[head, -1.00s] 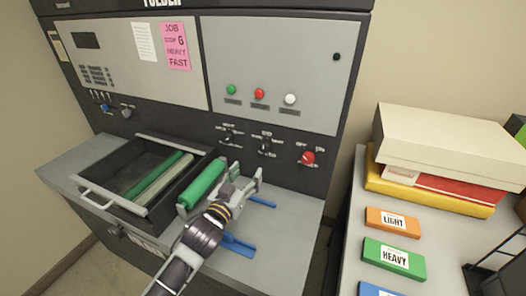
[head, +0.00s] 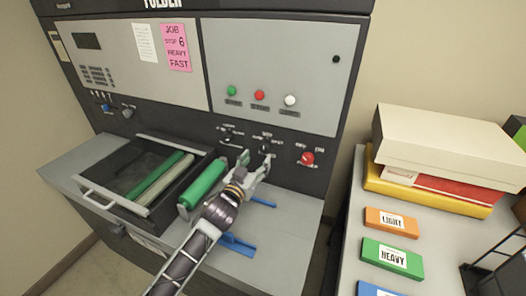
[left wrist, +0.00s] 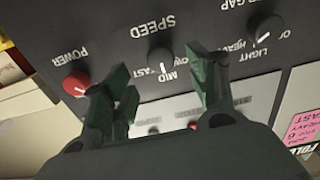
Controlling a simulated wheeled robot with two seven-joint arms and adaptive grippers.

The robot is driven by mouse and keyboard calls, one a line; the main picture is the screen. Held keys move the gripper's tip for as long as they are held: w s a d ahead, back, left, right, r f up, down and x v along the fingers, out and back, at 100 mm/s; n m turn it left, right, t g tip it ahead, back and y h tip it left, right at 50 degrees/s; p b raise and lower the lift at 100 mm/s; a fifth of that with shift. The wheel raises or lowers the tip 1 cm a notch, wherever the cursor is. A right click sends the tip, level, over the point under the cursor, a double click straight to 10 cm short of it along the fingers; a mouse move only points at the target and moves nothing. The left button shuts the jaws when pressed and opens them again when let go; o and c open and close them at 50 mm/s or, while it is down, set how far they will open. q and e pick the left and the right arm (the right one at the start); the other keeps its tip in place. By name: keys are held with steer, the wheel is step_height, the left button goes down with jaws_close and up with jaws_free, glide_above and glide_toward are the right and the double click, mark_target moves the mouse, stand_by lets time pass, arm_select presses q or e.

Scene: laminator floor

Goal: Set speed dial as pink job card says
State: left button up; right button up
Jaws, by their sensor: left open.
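The pink job card (head: 176,47) on the upper panel reads JOB, STOP 6, HEAVY, FAST; part of it shows upside down in the left wrist view (left wrist: 304,128). The black speed dial (left wrist: 159,59) sits under the label SPEED, with MID and FAST beside it; its pointer appears to face MID. My left gripper (head: 256,161) is open in front of the lower panel; in the left wrist view (left wrist: 163,72) its fingers stand on either side of the speed dial, apart from it. In the head view the gripper mostly hides this dial. My right gripper is not in view.
The red power knob (head: 308,158) is right of my gripper and the gap dial (left wrist: 266,29) on its other side. Orange (head: 392,222) and green (head: 393,257) blocks lie on the side table.

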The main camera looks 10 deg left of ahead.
mark_target(264, 150)
arm_select(q)
steer(key=shift+w+d+r+p, duration=0.1)
steer(key=shift+w+d+p, duration=0.1)
steer(key=shift+w, duration=0.9)
steer(key=shift+w+d+p, duration=0.1)
steer(key=shift+w+d, duration=0.1)
steer(key=shift+w, duration=0.85)
steer(key=shift+w+d, duration=0.1)
steer(key=shift+w, duration=0.45)
steer(key=shift+w+d, duration=0.1)
steer(key=shift+w, duration=0.3)
steer(key=c, duration=1)
